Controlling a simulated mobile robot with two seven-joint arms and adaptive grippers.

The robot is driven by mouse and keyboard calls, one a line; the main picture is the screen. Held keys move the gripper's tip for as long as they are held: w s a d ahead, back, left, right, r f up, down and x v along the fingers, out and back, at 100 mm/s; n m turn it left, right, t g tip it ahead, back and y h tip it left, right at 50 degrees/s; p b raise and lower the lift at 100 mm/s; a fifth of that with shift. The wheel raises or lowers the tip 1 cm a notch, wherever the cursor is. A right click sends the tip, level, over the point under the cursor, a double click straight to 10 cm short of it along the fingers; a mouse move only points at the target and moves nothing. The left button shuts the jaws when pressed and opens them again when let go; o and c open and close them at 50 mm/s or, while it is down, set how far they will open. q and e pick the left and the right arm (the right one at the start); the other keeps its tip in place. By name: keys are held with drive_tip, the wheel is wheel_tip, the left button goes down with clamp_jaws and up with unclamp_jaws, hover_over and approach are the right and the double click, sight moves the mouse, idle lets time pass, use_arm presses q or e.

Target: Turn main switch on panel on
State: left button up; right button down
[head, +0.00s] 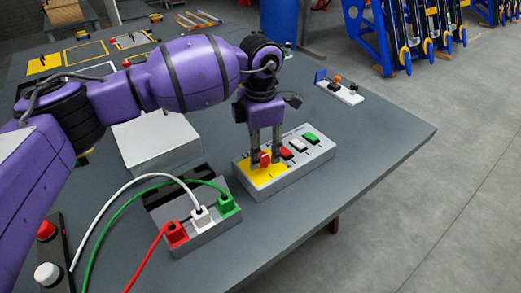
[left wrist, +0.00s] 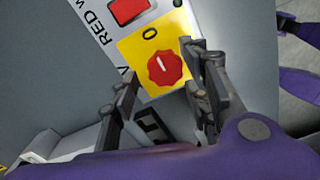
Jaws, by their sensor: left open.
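The panel (head: 300,174) is a light grey box on the table with a yellow field at its left end. The main switch is a red rotary knob (head: 265,159) on that field. In the left wrist view the knob (left wrist: 166,68) shows a small light mark, with a "0" printed on the yellow beside it. My left gripper (head: 266,164) points down over the yellow field, open. Its fingers (left wrist: 157,64) stand on either side of the knob, with visible gaps in the left wrist view. My right gripper is not in view.
Red (head: 286,153), white (head: 299,146) and green (head: 311,139) buttons sit on the panel beside the knob. A socket box (head: 207,236) with red, white and green plugs and cables stands nearer. A small switch block (head: 340,92) is farther back.

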use_arm(q)
drive_tip(key=shift+f, duration=0.5)
drive_tip(key=c, duration=1)
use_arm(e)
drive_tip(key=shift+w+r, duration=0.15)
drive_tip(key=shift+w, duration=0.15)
